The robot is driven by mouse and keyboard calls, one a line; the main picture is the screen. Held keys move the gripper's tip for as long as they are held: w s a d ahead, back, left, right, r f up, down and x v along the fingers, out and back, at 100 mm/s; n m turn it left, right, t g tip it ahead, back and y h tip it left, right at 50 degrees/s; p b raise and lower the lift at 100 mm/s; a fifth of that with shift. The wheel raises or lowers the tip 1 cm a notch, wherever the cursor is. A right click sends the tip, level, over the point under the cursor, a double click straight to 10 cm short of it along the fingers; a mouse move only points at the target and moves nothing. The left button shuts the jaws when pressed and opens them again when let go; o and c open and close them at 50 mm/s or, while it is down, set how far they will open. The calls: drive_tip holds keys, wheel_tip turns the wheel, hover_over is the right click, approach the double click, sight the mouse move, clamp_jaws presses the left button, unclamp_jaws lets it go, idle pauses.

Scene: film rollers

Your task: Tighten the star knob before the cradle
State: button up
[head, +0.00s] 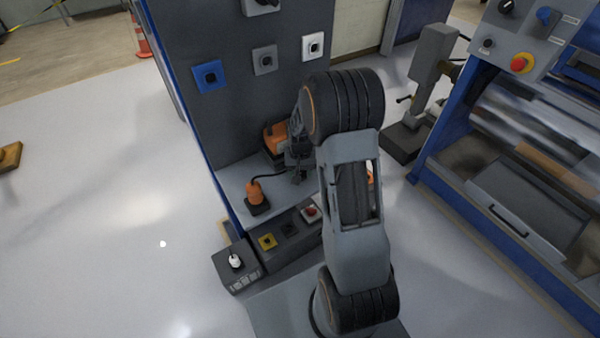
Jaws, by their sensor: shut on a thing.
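My gripper (298,172) shows only in part, just left of my own upright arm link, which covers much of it. It is over the grey shelf at the foot of the dark panel. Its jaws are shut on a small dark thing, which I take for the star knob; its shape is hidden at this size. An orange and black item (274,140) sits just behind and left of the gripper, against the panel. I cannot tell whether this is at the cradle, and no cradle is clearly seen.
An orange plug-like piece (255,193) with a black cable stands on the shelf (232,182), left of the gripper. A switch box (237,268) and a button row (267,241) lie in front. A roller machine (540,130) stands right.

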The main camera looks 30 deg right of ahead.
sight(300, 173)
drive_tip(key=m, duration=0.5)
drive_tip(key=shift+m+b, duration=0.3)
drive_tip(key=shift+b, duration=0.1)
drive_tip(key=m, duration=0.5)
drive_tip(key=shift+m+b, duration=0.3)
drive_tip(key=shift+m, duration=0.3)
drive_tip(key=o, duration=0.9)
wheel_tip(300, 173, up, 14)
drive_tip(key=shift+f+p, duration=0.1)
drive_tip(key=shift+p, duration=0.25)
